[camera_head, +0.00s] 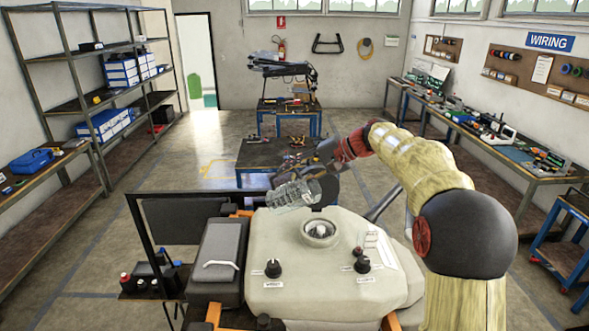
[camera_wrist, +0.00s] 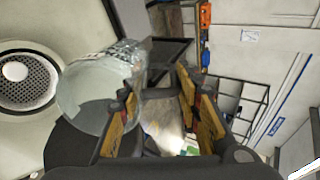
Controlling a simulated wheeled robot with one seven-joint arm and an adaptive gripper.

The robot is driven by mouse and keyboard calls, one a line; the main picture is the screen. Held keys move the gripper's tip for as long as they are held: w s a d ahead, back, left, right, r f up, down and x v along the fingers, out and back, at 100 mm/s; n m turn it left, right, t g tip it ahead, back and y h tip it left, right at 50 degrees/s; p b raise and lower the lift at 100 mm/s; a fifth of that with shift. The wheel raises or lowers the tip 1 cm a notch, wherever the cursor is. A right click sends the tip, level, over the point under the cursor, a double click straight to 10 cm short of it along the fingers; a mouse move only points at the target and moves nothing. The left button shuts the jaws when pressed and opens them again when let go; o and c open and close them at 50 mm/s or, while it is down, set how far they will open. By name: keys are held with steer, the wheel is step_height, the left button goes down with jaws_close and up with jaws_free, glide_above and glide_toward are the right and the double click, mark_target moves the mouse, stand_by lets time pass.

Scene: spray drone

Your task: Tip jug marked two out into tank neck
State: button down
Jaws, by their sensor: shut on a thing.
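A clear jug (camera_head: 290,195) is held in the air just above and left of the tank neck, tilted well over. No mark can be read on it. The tank neck (camera_head: 319,231) is a round opening with a strainer on top of the pale tank (camera_head: 285,262). My gripper (camera_head: 324,178) is shut on the jug, at its right side; the exact grip is hard to see. In the wrist view the jug (camera_wrist: 88,95) is left of my gripper (camera_wrist: 157,90), its round end near the tank neck (camera_wrist: 27,80). I cannot tell whether any liquid is in it or flowing.
A dark battery-like box (camera_head: 216,262) and a black frame (camera_head: 140,235) stand left of the tank. Two knobs (camera_head: 273,268) (camera_head: 362,264) rise from the tank top. A low table (camera_head: 262,153) is behind. Shelves line the left wall, benches the right.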

mark_target(287, 185)
steer(key=shift+w+a+r+h+p, duration=0.1)
steer(key=shift+a+r+h+p, duration=0.35)
steer(key=shift+p, duration=1.4)
steer(key=shift+f+h+p, duration=0.15)
steer(key=shift+h+p, duration=0.2)
steer(key=shift+p, duration=0.05)
steer(key=shift+a+g+h+p, duration=0.15)
steer(key=shift+g+h+p, duration=0.2)
steer(key=shift+g+h, duration=0.05)
steer(key=shift+w+a+f+g+h, duration=0.2)
steer(key=shift+a+g+h, duration=0.3)
steer(key=shift+h, duration=0.7)
step_height(287, 185, down, 3)
steer(key=h, duration=0.2)
steer(key=g+h, duration=0.1)
steer(key=h, duration=0.2)
steer(key=shift+d+f, duration=0.15)
steer(key=shift+d+f+g+h, duration=0.15)
steer(key=shift+g+h, duration=0.15)
steer(key=shift+h, duration=0.1)
